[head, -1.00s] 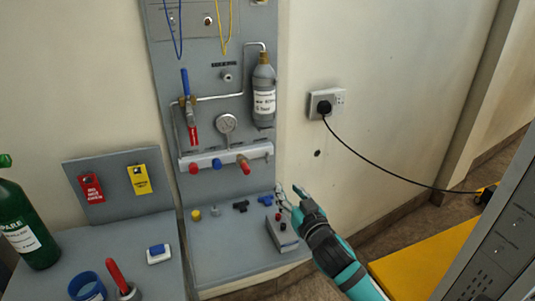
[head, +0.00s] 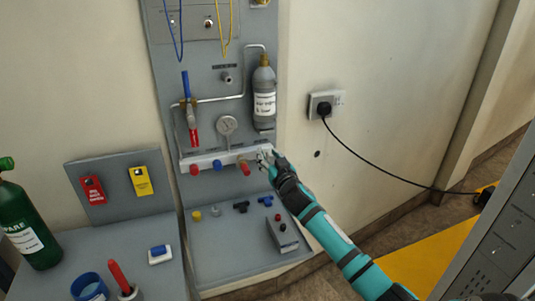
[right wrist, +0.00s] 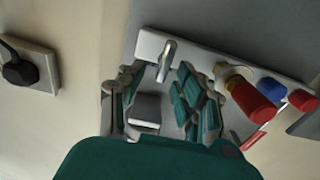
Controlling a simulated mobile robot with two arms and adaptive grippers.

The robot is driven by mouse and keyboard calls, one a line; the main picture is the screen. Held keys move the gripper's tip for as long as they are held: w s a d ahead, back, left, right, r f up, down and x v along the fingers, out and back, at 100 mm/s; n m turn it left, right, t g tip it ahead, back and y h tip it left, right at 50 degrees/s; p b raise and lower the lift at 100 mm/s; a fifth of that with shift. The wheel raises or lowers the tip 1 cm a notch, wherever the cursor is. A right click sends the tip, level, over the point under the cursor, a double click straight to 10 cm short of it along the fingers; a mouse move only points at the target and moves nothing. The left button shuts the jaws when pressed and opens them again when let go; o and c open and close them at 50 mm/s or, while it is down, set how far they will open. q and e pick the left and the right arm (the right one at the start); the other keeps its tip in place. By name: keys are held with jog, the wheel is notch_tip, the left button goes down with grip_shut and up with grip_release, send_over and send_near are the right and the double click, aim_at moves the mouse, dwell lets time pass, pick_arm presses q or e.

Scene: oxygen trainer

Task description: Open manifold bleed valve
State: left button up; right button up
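The white manifold bar (head: 205,160) is mounted across the grey panel, with red and blue knobs along its front. In the right wrist view, a small metal lever (right wrist: 167,60) stands on the bar's end; I take it for the bleed valve. My right gripper (head: 265,157) is at the right end of the bar and hides that end in the head view. In the right wrist view, the gripper (right wrist: 162,82) is open, its fingers on either side of the lever's lower end. I cannot tell whether they touch it. My left gripper is not in view.
A red knob on a brass stem (right wrist: 252,100) is close beside the right finger. A gauge (head: 228,125) and a grey bottle (head: 264,95) are above the bar. A grey box (head: 282,236) and small fittings lie on the shelf below. A socket (head: 328,103) with a cable is to the right.

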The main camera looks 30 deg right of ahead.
jog(key=shift+w+d, duration=0.1)
jog(key=shift+w, duration=0.55)
grip_shut()
